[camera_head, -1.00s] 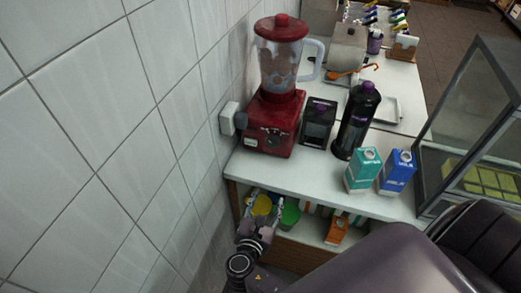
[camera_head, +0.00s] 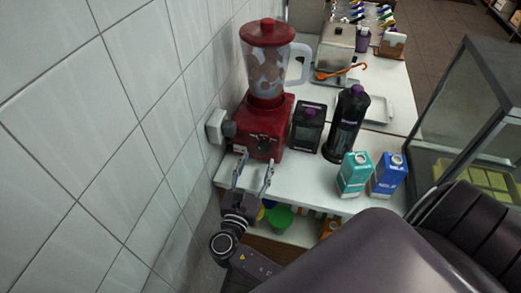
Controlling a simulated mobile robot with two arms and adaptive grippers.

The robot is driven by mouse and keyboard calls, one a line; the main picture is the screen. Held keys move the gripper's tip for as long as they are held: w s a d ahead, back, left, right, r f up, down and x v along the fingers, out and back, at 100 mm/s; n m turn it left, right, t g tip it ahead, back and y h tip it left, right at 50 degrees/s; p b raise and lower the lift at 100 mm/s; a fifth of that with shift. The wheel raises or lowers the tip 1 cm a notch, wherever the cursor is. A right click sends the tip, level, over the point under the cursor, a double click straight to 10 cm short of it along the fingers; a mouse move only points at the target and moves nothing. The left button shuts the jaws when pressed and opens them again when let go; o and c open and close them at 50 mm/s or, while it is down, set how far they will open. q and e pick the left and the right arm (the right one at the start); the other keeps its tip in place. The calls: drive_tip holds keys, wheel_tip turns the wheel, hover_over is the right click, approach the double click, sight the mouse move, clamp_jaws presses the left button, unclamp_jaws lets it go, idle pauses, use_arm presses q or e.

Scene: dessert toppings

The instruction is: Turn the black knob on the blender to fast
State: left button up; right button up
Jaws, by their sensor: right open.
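The red blender (camera_head: 270,105) stands on the white counter against the tiled wall, with a clear jug, a red lid and a pale handle. Its front panel carries a dark knob (camera_head: 262,142), small in this view, so I cannot read its setting. My right gripper (camera_head: 254,168) is in front of and below the blender base, with its two fingers spread and pointing towards the front panel. Nothing shows between the fingers, and they appear apart from the knob. My left gripper is not in view.
A black box (camera_head: 307,127) and a dark bottle (camera_head: 346,125) stand right of the blender. Teal (camera_head: 354,174) and blue (camera_head: 388,176) cartons stand near the front edge of the white counter (camera_head: 303,178). A wall socket (camera_head: 215,127) is left of the blender. A glass case stands at right.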

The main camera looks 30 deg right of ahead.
sight(262, 151)
drive_tip(key=p+x, duration=0.1)
drive_tip(key=x, duration=0.3)
drive_tip(key=shift+w+d, duration=0.2)
drive_tip(key=shift+c, duration=0.4)
drive_tip(key=shift+f, duration=0.1)
drive_tip(key=c, duration=1.1)
